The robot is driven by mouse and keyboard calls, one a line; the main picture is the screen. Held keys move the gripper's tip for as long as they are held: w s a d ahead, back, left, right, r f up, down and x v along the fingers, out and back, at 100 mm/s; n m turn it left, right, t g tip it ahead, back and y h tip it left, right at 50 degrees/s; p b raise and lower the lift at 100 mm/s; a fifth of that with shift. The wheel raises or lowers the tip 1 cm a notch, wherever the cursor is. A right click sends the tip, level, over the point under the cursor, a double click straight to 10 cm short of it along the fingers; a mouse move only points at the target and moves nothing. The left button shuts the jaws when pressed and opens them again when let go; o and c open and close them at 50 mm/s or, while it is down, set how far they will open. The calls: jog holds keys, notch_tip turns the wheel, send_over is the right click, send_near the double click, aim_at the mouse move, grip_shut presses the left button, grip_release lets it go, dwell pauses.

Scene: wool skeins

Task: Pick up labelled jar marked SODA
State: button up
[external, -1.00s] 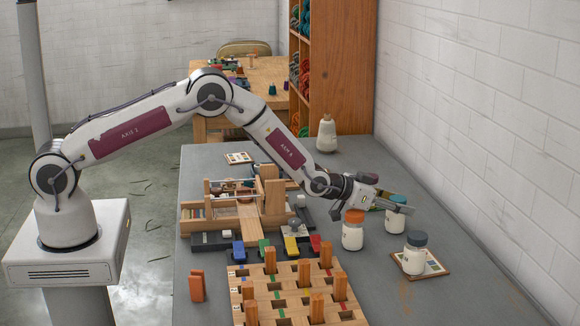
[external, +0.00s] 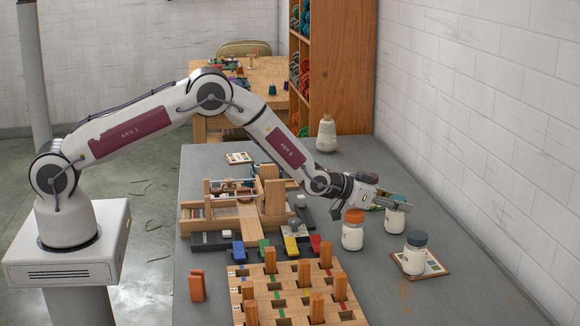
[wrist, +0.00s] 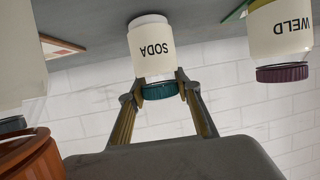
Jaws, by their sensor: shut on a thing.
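The SODA jar (wrist: 152,50) is white with a teal ribbed lid (wrist: 159,91) and shows upside down in the wrist view, its label readable. In the external view it is the white jar (external: 394,222) at the far right, standing on the grey table. My gripper (wrist: 158,90) is shut on its lid, one finger on each side. In the external view my gripper (external: 402,204) hides most of the lid.
An orange-lidded jar (external: 352,236) stands close left. A grey-blue-lidded jar (external: 414,262) stands on a card in front. A WELD jar (wrist: 278,35) with a purple lid is nearby. A slotted wooden board (external: 262,292) lies front left.

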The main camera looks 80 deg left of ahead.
jog(key=shift+r, duration=4.95)
jog(key=shift+c, duration=0.2)
